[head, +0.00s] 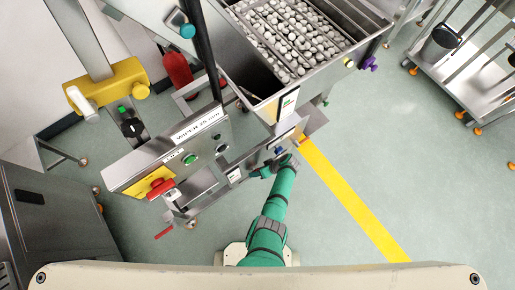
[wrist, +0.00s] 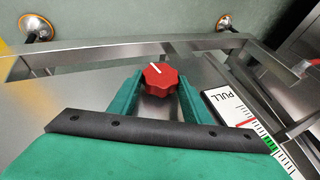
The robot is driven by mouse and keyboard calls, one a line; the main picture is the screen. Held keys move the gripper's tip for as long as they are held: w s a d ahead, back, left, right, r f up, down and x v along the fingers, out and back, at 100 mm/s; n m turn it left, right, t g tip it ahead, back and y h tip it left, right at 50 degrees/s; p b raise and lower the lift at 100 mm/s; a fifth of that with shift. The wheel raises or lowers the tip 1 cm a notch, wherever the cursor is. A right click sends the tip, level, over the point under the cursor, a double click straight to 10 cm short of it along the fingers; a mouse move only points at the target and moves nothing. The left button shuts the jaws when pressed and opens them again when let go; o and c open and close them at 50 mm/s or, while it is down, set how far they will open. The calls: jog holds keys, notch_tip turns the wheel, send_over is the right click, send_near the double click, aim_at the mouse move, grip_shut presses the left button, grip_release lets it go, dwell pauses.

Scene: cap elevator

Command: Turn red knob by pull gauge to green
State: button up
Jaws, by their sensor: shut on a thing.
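The red knob (wrist: 160,76) with a scalloped edge and a white pointer line sits between the two green fingers of my gripper (wrist: 159,90) in the wrist view. The fingers are shut on it from both sides. The line points up and slightly left. The PULL gauge (wrist: 232,112) lies to the right of the knob: a white strip with a red mark and, further down, a green band (wrist: 268,143). In the head view my green arm reaches to the front of the steel machine; its gripper (head: 280,166) is by the panel, and the red knob cannot be made out.
The steel machine has a hopper of caps (head: 300,35) above. A control box (head: 180,155) with a red switch (head: 160,187) stands left of my arm. A steel rail (wrist: 120,55) runs beyond the knob. Open floor with a yellow stripe (head: 350,195) lies to the right.

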jog(key=shift+d+f+g+y, duration=0.1)
jog(key=shift+d+g+y, duration=0.05)
jog(key=shift+g+y, duration=0.4)
dwell(0.4)
jog(key=o, duration=1.1)
jog(key=v, duration=1)
jog(key=shift+d+r, duration=0.3)
